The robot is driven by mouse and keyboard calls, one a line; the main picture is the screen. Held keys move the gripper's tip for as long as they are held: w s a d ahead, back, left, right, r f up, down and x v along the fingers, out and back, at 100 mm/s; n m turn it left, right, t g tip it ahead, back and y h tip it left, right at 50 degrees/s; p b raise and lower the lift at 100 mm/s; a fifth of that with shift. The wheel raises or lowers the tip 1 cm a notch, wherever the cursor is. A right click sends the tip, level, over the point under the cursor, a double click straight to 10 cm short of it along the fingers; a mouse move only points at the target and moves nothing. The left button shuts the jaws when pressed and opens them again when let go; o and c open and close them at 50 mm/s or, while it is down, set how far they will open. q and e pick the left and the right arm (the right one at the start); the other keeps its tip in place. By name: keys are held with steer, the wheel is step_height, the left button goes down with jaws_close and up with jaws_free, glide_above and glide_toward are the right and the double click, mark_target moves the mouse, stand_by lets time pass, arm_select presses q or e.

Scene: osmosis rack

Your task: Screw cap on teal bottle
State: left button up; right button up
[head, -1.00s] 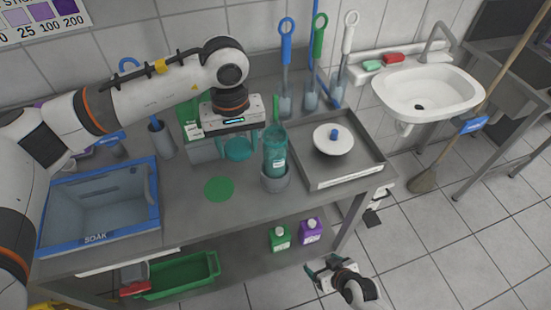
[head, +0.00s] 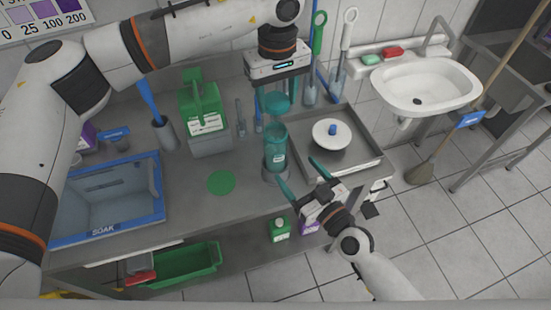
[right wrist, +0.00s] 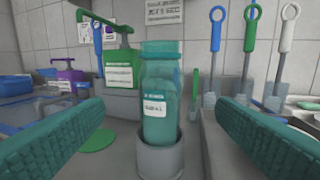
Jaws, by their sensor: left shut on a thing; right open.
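The teal bottle (head: 275,150) stands upright in a grey round holder (head: 273,176) on the steel bench. In the right wrist view the bottle (right wrist: 158,95) stands ahead, between my two fingers, with the holder (right wrist: 161,158) around its base.
A steel tray (head: 360,160) with a white lidded dish (head: 331,134) lies right of the bottle. A green jug (head: 201,100) stands behind left; a flat green disc (head: 221,182) lies left. A blue-rimmed soak basin (head: 108,198) is at far left.

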mark_target(272, 141)
steer(key=shift+w, duration=0.1)
steer(key=x, duration=1.2)
arm_select(q)
steer(key=shift+f, duration=0.1)
arm_select(e)
steer(key=c, duration=1.5)
arm_select(q)
steer(key=shift+f, duration=2.4)
